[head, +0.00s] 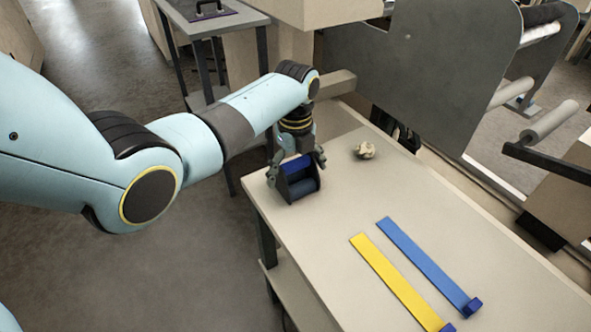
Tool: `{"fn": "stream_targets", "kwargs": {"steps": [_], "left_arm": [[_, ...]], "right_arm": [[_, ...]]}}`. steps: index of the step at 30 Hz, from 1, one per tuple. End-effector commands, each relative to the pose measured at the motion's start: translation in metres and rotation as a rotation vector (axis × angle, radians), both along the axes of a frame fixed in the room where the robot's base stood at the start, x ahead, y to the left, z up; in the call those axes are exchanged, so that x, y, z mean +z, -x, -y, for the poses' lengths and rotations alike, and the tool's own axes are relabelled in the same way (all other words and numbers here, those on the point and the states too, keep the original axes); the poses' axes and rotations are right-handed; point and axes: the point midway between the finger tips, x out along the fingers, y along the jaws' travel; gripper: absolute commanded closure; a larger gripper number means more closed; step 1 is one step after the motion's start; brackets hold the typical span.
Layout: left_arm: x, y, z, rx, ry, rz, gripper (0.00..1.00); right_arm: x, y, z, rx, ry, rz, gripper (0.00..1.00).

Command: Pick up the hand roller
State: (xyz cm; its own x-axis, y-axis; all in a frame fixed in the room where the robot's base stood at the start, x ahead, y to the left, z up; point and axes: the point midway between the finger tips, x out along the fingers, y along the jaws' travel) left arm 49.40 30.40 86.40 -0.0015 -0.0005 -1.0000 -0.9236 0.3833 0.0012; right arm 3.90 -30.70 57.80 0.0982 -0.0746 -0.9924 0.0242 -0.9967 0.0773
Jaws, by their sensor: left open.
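A dark blue and black piece with a brighter blue rounded top (297,164), which looks like the hand roller in a cradle, stands at the table's far left corner. I cannot clearly tell roller from cradle. My left gripper (296,166) points down over it. Its fingers are open, one on each side of the piece. I cannot tell if they touch it. The gripper partly hides the top of the piece. My right gripper is out of view.
The pale table (345,210) also bears a small crumpled beige lump (365,150), a yellow strip (395,278) and a blue strip (422,259), both with blue ends. A grey machine plate (420,75) and rollers (548,122) stand behind. The table's middle is clear.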

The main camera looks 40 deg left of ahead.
Motion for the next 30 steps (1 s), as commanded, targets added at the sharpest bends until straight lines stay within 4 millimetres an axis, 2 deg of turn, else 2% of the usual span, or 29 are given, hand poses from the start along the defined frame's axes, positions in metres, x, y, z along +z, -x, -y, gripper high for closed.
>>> {"fn": "stream_targets", "kwargs": {"steps": [4,11,14,22,30], "left_arm": [[-0.0157,-0.0006,0.0003,0.000,0.000,0.001,0.00],[-0.0172,-0.0006,0.0001,0.000,0.000,0.002,0.00],[-0.0171,-0.0005,0.0000,0.000,0.000,0.002,0.10],[-0.0172,-0.0003,-0.0002,0.001,-0.001,0.001,0.46],[-0.0173,0.0002,-0.0004,0.001,-0.001,0.000,0.50]], "right_arm": [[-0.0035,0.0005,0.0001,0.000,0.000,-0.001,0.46],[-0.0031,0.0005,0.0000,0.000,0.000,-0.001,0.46],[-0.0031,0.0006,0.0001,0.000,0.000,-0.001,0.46],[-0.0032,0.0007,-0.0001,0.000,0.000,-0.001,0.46],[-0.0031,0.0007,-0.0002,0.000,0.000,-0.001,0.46]]}}
